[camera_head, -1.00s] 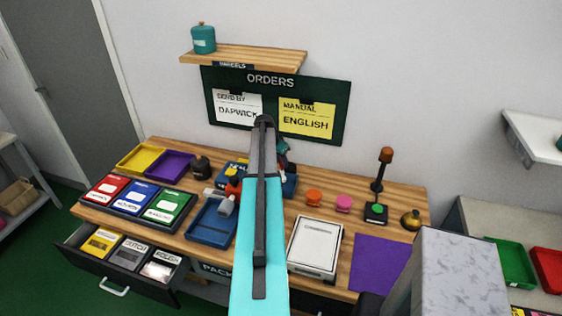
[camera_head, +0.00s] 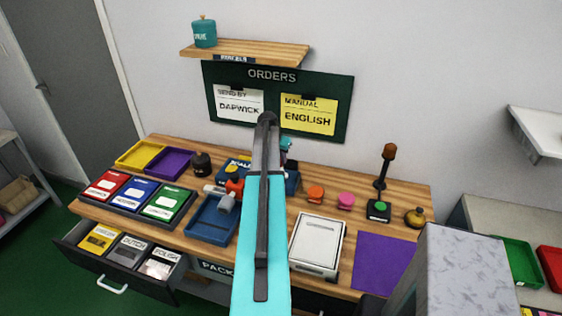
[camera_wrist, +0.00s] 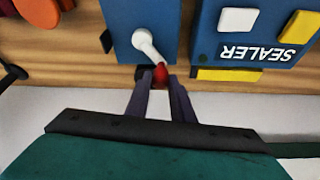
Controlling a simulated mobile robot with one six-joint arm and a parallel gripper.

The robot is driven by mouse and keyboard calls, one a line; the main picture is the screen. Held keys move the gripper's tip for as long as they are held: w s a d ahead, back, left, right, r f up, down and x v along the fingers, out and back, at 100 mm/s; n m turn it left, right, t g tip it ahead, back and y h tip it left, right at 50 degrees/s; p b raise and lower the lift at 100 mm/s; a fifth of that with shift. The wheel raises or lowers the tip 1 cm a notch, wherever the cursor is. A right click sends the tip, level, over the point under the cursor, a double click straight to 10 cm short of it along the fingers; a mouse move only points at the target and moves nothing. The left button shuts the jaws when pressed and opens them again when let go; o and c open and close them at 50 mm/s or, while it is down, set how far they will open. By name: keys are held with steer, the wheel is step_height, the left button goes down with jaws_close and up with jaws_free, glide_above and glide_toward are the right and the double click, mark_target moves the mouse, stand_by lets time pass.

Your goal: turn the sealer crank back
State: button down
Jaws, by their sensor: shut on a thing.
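The blue sealer (camera_head: 292,184) stands at the back of the bench, partly hidden behind my arm in the head view. In the wrist view its blue body (camera_wrist: 118,22) carries a crank with a white arm (camera_wrist: 147,43) and a red knob (camera_wrist: 160,73). The crank arm slants toward my gripper (camera_wrist: 160,80), whose two fingers are shut on the red knob, one on each side. The SEALER lettering (camera_wrist: 256,52) shows upside down at the right. In the head view the fingers and the crank are hidden.
An orange stamp (camera_head: 315,193) and a pink one (camera_head: 346,201) stand right of the sealer. A blue tray (camera_head: 211,219) and a white box (camera_head: 317,245) lie in front. A dark lever with a brown knob (camera_head: 389,152) rises at the right.

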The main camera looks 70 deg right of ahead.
steer(key=n+b, duration=0.1)
steer(key=a+n+t+b, duration=0.1)
steer(key=n, duration=0.1)
steer(key=shift+w+f, duration=0.15)
steer(key=shift+w, duration=0.15)
steer(key=n+b, duration=0.1)
steer(key=a+n+t, duration=0.1)
steer(key=shift+w+n+b, duration=0.25)
steer(key=shift+n+b, duration=0.1)
steer(key=shift+n, duration=0.05)
steer(key=shift+a+n+t+y+b, duration=0.4)
steer(key=shift+a+n+b, duration=0.15)
steer(key=shift+n, duration=0.65)
steer(key=shift+a+n+t+y+b, duration=0.45)
steer(key=shift+n+b, duration=0.1)
steer(key=shift+n, duration=0.65)
steer(key=c, duration=1.5)
jaws_free()
steer(key=shift+c, duration=0.2)
steer(key=shift+a+r, duration=0.1)
steer(key=shift+r, duration=0.1)
steer(key=b+v, duration=0.3)
steer(key=v, duration=1)
steer(key=shift+r, duration=0.25)
steer(key=shift+s+a+r, duration=0.1)
